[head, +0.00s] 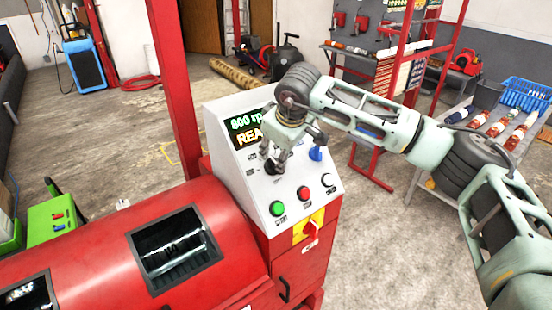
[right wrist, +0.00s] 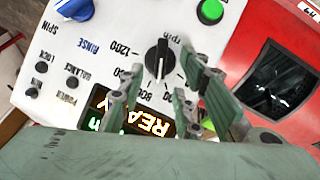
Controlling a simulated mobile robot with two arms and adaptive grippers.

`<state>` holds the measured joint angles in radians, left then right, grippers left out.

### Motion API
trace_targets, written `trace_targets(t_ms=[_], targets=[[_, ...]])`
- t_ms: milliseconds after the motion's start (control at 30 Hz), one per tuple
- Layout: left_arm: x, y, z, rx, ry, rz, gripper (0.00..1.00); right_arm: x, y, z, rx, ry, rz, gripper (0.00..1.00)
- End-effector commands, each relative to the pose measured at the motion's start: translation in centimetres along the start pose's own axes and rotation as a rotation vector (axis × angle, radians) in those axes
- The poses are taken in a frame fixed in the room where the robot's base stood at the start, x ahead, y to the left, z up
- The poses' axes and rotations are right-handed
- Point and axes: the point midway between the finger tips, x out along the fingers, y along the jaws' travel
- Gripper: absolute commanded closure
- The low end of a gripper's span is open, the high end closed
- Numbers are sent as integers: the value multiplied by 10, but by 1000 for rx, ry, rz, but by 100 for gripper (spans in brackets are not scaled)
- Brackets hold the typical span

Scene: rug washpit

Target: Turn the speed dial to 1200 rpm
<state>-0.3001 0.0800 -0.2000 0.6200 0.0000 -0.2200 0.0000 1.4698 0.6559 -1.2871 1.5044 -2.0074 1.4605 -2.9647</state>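The speed dial (right wrist: 158,58) is a black knob with a white pointer line on the white control panel (head: 245,182). In the right wrist view its pointer is toward the 800 mark; the 1200 mark is printed at its upper left. The panel's display (head: 248,130) reads 800 rpm, with a partly hidden word starting "REA" below. My right gripper (head: 277,153) is over the panel, its fingers (right wrist: 164,72) spread apart near the dial, one to each side in the picture. I cannot tell whether they touch it. My left gripper is not in view.
A blue knob (head: 316,153) sits right of the dial. The red drum machine (head: 110,240) is at left; a red post (head: 178,80) stands behind.

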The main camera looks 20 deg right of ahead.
Motion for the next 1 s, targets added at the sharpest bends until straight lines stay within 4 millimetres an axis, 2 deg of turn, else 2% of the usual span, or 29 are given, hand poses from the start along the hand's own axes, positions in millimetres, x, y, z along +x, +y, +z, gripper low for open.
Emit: trace_targets(t_ms=[33, 300, 667, 1000], targets=[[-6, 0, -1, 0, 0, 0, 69, 7, 0, -1, 1, -3, -3, 69], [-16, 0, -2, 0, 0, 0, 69, 42, -1, -1, 1, 0, -3, 69], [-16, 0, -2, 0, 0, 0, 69, 49, -2, -1, 1, 2, -3, 70], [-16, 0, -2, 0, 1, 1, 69, 48, -1, 0, 2, 2, -2, 99]])
